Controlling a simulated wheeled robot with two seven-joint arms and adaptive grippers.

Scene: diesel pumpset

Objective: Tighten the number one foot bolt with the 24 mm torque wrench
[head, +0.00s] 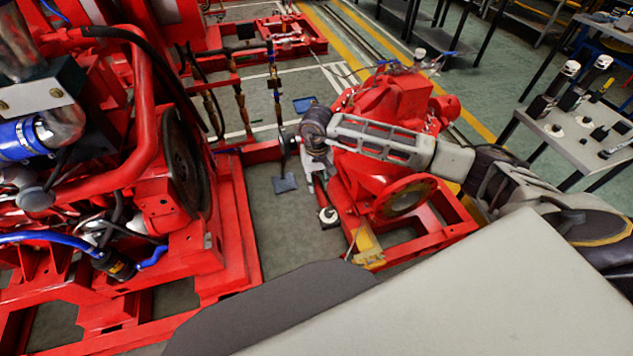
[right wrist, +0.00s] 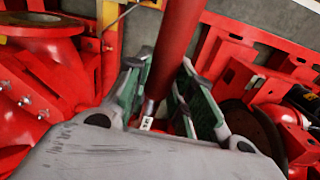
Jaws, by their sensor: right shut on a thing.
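My right gripper (head: 318,190) reaches down beside the red pump (head: 385,150), over its base frame. In the right wrist view, the gripper (right wrist: 172,100) is shut on a thick red bar (right wrist: 178,45) with a metal end and a small white label. It looks like the handle of the torque wrench; its working end is hidden. In the head view, a pale round part with a dark top (head: 328,215) sits low on the frame, just below the gripper; I cannot tell whether it is the foot bolt or a tool part. My left gripper is not in view.
The red diesel engine (head: 130,150) and its skid fill the left. A yellow bracket (head: 368,247) stands at the pump frame's front corner. A grey table (head: 540,122) with several sockets and tools is at right. Floor shows between engine and pump.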

